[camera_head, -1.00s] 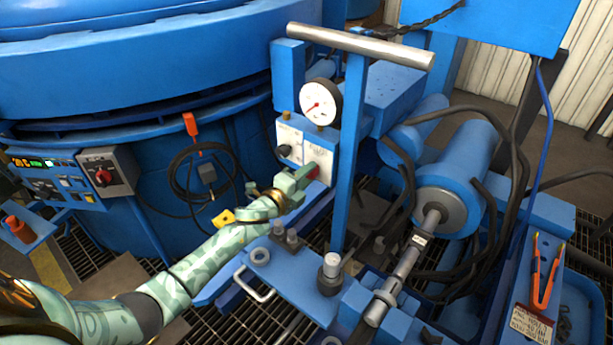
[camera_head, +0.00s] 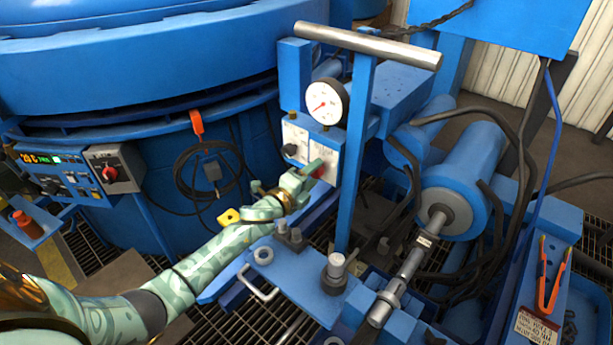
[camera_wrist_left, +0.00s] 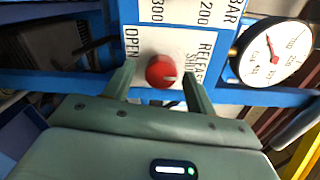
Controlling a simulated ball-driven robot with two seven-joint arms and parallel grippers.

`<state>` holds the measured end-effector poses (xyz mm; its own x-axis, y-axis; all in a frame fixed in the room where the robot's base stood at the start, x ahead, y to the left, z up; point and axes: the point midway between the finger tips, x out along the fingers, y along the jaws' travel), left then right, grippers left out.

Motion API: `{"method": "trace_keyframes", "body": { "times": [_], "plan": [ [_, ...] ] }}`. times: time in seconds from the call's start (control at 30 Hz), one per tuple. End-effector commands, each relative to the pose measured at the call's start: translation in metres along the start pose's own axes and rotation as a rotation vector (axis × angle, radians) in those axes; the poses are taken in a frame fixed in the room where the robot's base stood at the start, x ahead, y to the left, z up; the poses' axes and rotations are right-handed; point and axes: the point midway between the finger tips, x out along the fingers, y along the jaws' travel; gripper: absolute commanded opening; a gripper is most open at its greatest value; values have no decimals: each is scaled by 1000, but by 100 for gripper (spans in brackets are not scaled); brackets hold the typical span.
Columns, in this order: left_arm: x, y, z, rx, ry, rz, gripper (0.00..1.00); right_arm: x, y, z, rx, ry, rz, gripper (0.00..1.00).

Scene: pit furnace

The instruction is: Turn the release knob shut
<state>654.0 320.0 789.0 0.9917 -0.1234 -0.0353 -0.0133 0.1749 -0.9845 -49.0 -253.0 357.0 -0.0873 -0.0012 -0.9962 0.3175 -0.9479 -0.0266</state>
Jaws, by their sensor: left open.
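The release knob (camera_wrist_left: 159,72) is red and round, on a white plate lettered OPEN on its left and RELEASE and SHUT on its right in the left wrist view. Its pale mark points right, toward the SHUT side. My left gripper (camera_wrist_left: 159,77) is open, with one finger on each side of the knob; I cannot tell whether they touch it. In the head view, the gripper (camera_head: 310,172) is at the panel and hides most of the knob, of which a red bit (camera_head: 319,172) shows. My right gripper is not in view.
A pressure gauge (camera_head: 328,103) is mounted above the panel. A blue post (camera_head: 354,155) with a steel crossbar (camera_head: 368,46) stands just right of the gripper. A blue bench plate (camera_head: 300,282) with steel fittings lies below. Orange-handled pliers (camera_head: 551,278) are far right.

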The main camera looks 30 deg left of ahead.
Motion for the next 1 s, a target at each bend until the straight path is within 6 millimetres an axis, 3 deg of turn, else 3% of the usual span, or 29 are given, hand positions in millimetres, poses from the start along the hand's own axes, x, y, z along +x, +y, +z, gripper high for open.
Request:
{"method": "trace_keyframes", "body": {
  "times": [0.17,0.6,0.8,1.0],
  "plan": [
    [-20,-3,0,-1,1,-1,56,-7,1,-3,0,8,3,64],
    [-133,-1,0,-1,0,2,56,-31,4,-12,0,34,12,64],
    [-158,0,0,0,0,2,56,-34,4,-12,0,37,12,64],
    [-163,1,0,0,0,2,56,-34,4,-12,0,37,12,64]
  ]
}}
